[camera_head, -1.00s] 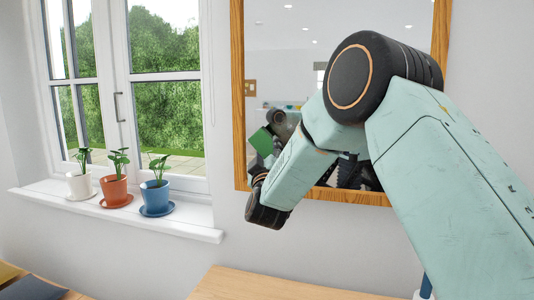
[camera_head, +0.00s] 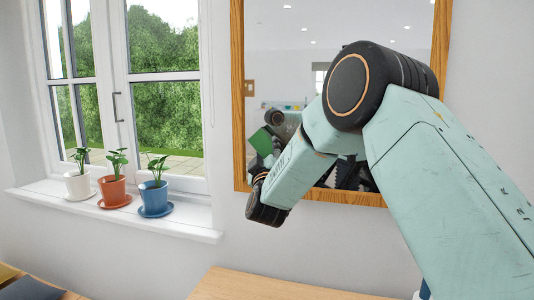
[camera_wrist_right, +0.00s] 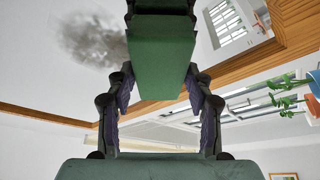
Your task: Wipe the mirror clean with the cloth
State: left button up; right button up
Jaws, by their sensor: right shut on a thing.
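The mirror (camera_head: 285,60) hangs on the wall in a wooden frame, partly covered by my right arm. In the right wrist view, the mirror (camera_wrist_right: 60,75) carries a dark grey smudge to the left of the cloth. My right gripper (camera_wrist_right: 160,80) is shut on the green cloth (camera_wrist_right: 163,48), which appears as a flat block between its fingers. I cannot tell whether the cloth touches the glass. In the head view my arm hides the right gripper itself; a green patch shows inside the mirror, apparently a reflection. My left gripper is not in view.
A window with a white sill (camera_head: 120,218) is left of the mirror. White (camera_head: 78,185), orange (camera_head: 112,190) and blue (camera_head: 154,197) plant pots stand on it. A wooden surface (camera_head: 255,287) lies below the mirror. The wall between sill and mirror is bare.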

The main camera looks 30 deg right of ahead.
jog(key=shift+d+r, duration=0.1)
jog(key=shift+d, duration=0.25)
